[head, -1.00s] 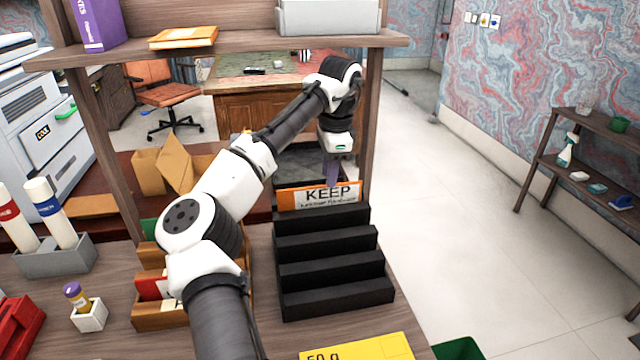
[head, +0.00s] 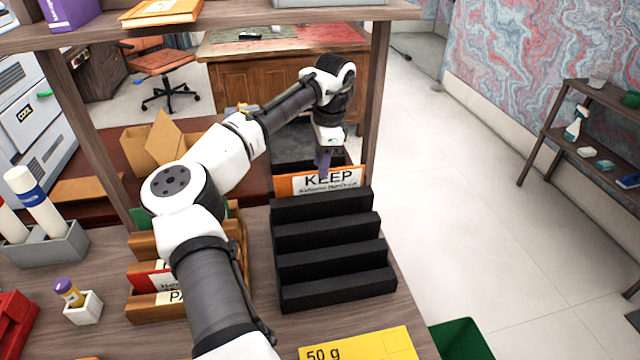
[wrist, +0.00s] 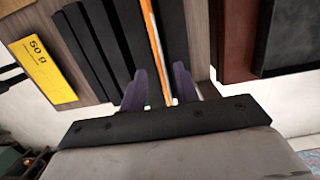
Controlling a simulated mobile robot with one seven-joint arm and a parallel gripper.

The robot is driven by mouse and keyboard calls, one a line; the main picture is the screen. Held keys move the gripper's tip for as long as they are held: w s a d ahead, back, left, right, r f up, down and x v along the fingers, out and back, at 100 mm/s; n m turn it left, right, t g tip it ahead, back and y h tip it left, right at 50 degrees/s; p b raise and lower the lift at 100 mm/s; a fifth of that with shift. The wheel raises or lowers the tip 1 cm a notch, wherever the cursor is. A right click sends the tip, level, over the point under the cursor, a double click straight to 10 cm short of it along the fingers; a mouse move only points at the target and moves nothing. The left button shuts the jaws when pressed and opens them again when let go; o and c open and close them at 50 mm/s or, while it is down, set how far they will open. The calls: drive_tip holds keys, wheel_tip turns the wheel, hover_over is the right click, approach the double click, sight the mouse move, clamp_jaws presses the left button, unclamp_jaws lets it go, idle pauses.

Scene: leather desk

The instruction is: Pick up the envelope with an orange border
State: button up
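The envelope with an orange border (head: 318,181) has a white label reading KEEP. It stands upright in the rearmost slot of a black stepped rack (head: 333,248). My gripper (head: 325,164) points down at the envelope's top edge. In the wrist view the envelope (wrist: 154,45) shows edge-on as a thin orange and white strip. It runs between the two purple fingers of my gripper (wrist: 160,84), which are apart, with a gap on each side. The envelope's lower part is hidden by the rack.
A yellow 50 g envelope (head: 365,346) lies in front of the rack. A wooden sorter (head: 150,308) with envelopes is on the left, partly behind my arm. A shelf post (head: 374,95) stands close to the right of my gripper. A green bin (head: 462,338) is at the lower right.

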drive_tip(key=shift+f, duration=0.8)
clamp_jaws()
drive_tip(key=shift+r, duration=0.15)
